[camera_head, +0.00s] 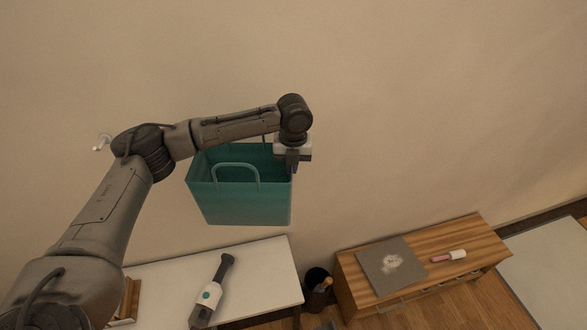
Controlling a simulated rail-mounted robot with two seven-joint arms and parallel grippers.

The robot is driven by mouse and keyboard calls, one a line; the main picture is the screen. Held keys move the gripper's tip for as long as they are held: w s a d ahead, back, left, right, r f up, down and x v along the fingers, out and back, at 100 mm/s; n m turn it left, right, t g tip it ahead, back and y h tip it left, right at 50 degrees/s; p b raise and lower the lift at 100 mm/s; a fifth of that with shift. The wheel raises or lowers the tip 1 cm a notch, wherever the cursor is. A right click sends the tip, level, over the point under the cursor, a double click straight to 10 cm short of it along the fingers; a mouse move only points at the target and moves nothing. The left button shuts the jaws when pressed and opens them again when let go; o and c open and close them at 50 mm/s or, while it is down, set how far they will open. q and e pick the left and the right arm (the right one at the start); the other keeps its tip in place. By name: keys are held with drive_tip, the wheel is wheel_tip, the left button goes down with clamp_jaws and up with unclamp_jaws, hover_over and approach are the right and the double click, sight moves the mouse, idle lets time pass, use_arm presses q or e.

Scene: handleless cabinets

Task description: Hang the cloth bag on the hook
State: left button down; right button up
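The teal cloth bag (245,204) is in the air in front of the wall, above the white table. Its mouth is open upward, and its front handle loop (236,165) stands up. My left gripper (291,168) points down at the bag's upper right edge. Its fingers look closed on the bag there, and no other support for the bag shows. The exact grip is partly hidden. A small pale hook (101,142) is on the wall at the left, beside my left arm's elbow and left of the bag. My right gripper is not clearly in view.
The white table (265,262) below carries a dark and white handheld appliance (210,292). A dark bin (318,281) stands beside it. A wooden bench (437,237) at the right holds a grey mat (390,264) and a small pink and white item (449,256). The wall right of the bag is clear.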

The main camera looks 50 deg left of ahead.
use_arm(q)
drive_tip(key=shift+w+a+f, duration=0.2)
drive_tip(key=shift+w+a, duration=0.15)
drive_tip(key=shift+a, duration=0.3)
drive_tip(key=shift+w+a+f, duration=0.25)
drive_tip(key=shift+w+a, duration=0.05)
drive_tip(key=shift+a, duration=0.3)
drive_tip(key=shift+w+a+f, duration=0.2)
drive_tip(key=shift+w+a, duration=0.15)
drive_tip(key=shift+a, duration=0.3)
drive_tip(key=c, duration=1.3)
unclamp_jaws()
drive_tip(key=shift+o, duration=0.2)
wheel_tip(320, 180, up, 14)
drive_tip(key=b, duration=0.3)
drive_tip(key=shift+w, duration=0.15)
